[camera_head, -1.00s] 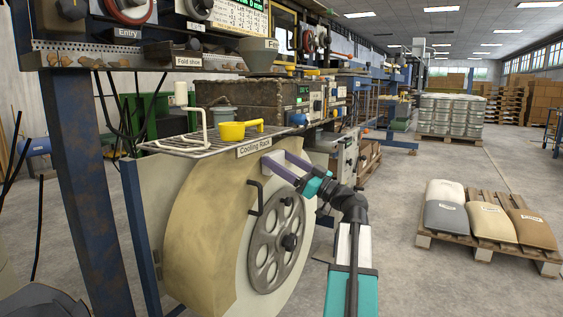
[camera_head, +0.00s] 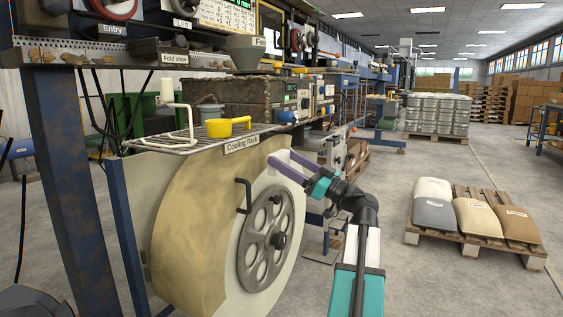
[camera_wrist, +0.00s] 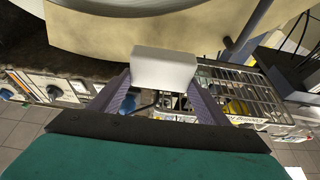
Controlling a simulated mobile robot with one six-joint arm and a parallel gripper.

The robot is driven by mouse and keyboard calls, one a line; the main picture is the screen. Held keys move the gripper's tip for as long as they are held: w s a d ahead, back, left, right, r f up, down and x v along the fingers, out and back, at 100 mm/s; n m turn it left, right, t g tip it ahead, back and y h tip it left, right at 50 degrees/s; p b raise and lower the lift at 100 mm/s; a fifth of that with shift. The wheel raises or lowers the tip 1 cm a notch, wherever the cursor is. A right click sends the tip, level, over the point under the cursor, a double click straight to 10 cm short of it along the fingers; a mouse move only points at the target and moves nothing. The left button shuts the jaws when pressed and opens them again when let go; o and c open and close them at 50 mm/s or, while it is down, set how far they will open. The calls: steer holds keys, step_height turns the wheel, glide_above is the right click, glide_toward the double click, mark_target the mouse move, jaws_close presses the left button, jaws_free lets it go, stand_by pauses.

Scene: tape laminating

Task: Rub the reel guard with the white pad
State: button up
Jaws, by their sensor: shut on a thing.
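The reel guard (camera_head: 190,222) is a beige, stained rounded cover on the machine's front, with a grey spoked wheel (camera_head: 272,240) on its pale side face. My gripper (camera_head: 279,162) is at the guard's upper right edge, just right of the Cooling Rack label. In the wrist view, the purple fingers of my gripper (camera_wrist: 163,85) are shut on the white pad (camera_wrist: 165,67), a pale block. The guard's beige surface (camera_wrist: 100,35) lies right beyond the pad there. I cannot tell whether the pad touches it.
A black handle (camera_head: 243,195) sticks out beside the wheel. A pallet with sacks (camera_head: 475,222) stands right, with open floor around it.

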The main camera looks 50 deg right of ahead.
steer(key=shift+s, duration=0.1)
stand_by(0.3)
steer(key=shift+s+d+b, duration=0.2)
steer(key=shift+s, duration=0.55)
steer(key=shift+s+d+b, duration=0.15)
steer(key=shift+s+d, duration=0.05)
steer(key=shift+s, duration=0.5)
steer(key=shift+s, duration=0.1)
